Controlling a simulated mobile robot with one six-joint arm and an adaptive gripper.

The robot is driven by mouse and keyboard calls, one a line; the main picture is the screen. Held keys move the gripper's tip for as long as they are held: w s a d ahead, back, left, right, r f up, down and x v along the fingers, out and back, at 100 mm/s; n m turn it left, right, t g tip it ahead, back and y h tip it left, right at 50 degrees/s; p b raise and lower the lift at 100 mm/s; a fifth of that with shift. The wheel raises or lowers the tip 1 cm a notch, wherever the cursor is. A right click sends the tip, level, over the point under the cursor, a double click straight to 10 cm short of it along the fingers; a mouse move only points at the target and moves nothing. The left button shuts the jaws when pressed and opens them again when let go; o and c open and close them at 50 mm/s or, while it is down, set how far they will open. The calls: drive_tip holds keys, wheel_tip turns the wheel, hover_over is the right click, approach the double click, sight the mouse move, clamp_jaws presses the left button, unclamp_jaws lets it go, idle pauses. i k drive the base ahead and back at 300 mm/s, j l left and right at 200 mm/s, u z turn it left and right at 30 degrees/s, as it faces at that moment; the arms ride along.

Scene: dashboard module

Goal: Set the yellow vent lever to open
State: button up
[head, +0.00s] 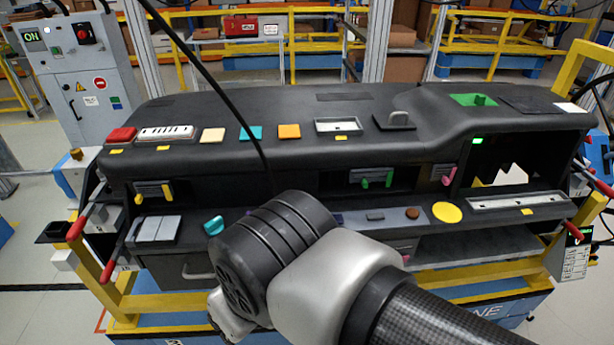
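The yellow vent lever (153,196) is on the left front face of the dark dashboard module (215,175). It sits low in front of a small dark slatted vent (152,185) in a recess. The lever looks like a short bar with raised ends; its exact setting is too small to read. My arm comes in from the lower right and covers the middle front of the dashboard. My gripper does not show in this view. The visible part of my arm is apart from the yellow lever, to its right and lower.
A green vent lever (377,181) and a pink one (449,178) are farther right. A teal knob (213,225) and grey switches (157,229) are below and near the yellow lever. A red-gripped handle (78,227) sticks out at left. A black cable crosses above the dashboard.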

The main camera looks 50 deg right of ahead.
sight(139, 198)
drive_tip(key=z, duration=1.65)
drive_tip(key=u, duration=1.65)
drive_tip(key=i+l+u, duration=0.45)
drive_tip(key=i+l, duration=0.15)
drive_tip(key=i, duration=0.05)
